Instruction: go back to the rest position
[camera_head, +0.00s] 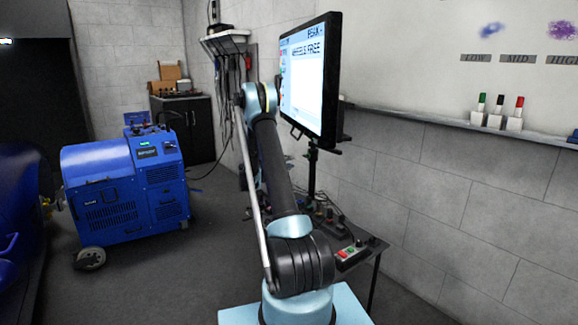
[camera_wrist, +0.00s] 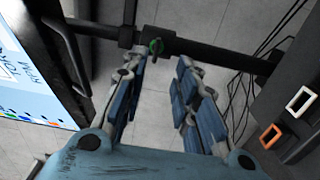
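My gripper (camera_wrist: 160,68) shows in the wrist view with its two blue-padded fingers apart and nothing between the pads. My gripper cannot be made out there. The monitor's screen reads "WHEELS FREE". Its edge also shows at the left of the wrist view (camera_wrist: 25,85).
A blue dynamometer unit (camera_head: 110,190) on wheels stands left on open dark floor. A control box with buttons (camera_head: 352,252) sits on a small table right of my arm. A wall ledge (camera_head: 430,118) carries several coloured markers. Cables hang at the right of the wrist view.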

